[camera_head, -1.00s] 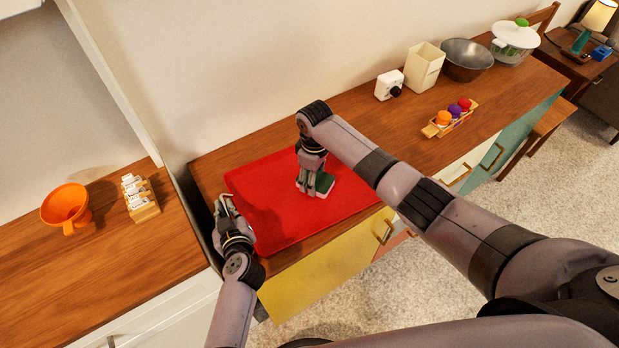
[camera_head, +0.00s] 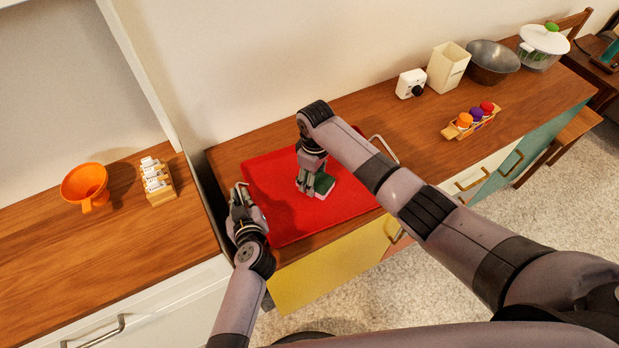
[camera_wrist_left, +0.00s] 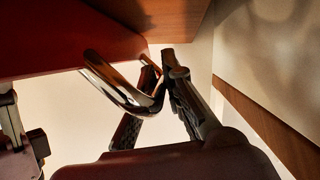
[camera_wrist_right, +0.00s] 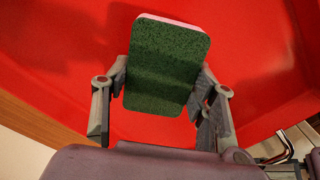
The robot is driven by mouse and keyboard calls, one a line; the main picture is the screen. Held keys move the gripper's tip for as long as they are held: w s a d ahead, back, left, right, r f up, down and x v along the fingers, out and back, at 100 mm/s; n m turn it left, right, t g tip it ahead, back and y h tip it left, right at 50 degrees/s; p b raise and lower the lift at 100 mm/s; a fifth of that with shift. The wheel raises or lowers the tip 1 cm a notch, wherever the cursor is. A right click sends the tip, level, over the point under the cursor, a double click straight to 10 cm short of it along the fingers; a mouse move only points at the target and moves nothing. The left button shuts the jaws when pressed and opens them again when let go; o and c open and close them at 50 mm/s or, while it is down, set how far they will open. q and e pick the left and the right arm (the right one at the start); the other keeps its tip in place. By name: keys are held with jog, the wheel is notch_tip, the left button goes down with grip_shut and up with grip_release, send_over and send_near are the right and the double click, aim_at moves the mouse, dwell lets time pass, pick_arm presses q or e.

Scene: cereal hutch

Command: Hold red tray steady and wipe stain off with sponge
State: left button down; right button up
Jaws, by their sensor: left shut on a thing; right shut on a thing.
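The red tray (camera_head: 285,215) lies on the wooden counter, with a metal handle at each end. My left gripper (camera_head: 248,200) is at the tray's left end, shut on the near metal handle (camera_wrist_left: 118,90). My right gripper (camera_head: 312,187) is over the middle of the tray, shut on the green sponge (camera_head: 325,184). In the right wrist view the sponge (camera_wrist_right: 168,65) sits between the fingers, its pale layer just showing at the far edge. I cannot tell if it touches the tray. No stain is visible; the sponge and arm hide part of the surface.
On the counter stand a white timer (camera_head: 410,84), a cream canister (camera_head: 447,68), a metal bowl (camera_head: 493,62), a lidded pot (camera_head: 542,45) and a rack with coloured tops (camera_head: 471,121). A gap separates the left counter, with an orange funnel (camera_head: 85,184) and a small jar rack (camera_head: 158,182).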

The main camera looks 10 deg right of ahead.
jog(key=d, duration=0.2)
jog(key=w+d, duration=0.1)
jog(key=d, duration=0.2)
jog(key=shift+w, duration=0.15)
notch_tip(320, 180, up, 2)
jog(key=shift+w, duration=0.1)
notch_tip(320, 180, up, 6)
dwell(0.4)
jog(key=shift+r, duration=0.1)
pick_arm(q)
jog(key=c, duration=1.6)
grip_release()
